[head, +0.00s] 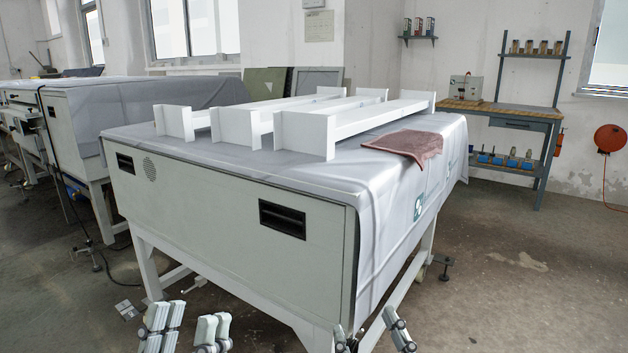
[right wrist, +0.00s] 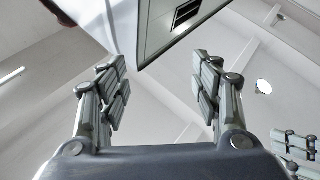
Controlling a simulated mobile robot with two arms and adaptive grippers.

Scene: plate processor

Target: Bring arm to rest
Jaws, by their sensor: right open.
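My left gripper (head: 187,328) is at the bottom of the head view, left of the middle, with its fingers apart and nothing between them. My right gripper (head: 372,333) is at the bottom edge, further right, in front of the machine's near corner. In the right wrist view the right gripper (right wrist: 162,88) points upward, its two fingers spread wide and empty. The large white machine (head: 220,205) stands ahead of both grippers. Both arms behind the grippers are mostly out of the head view.
White channel-shaped racks (head: 352,122) and a reddish cloth (head: 408,146) lie on the grey sheet covering the machine. Another covered machine (head: 75,140) stands at left. A workbench (head: 520,113) is at the back right. The floor (head: 500,275) at right is clear.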

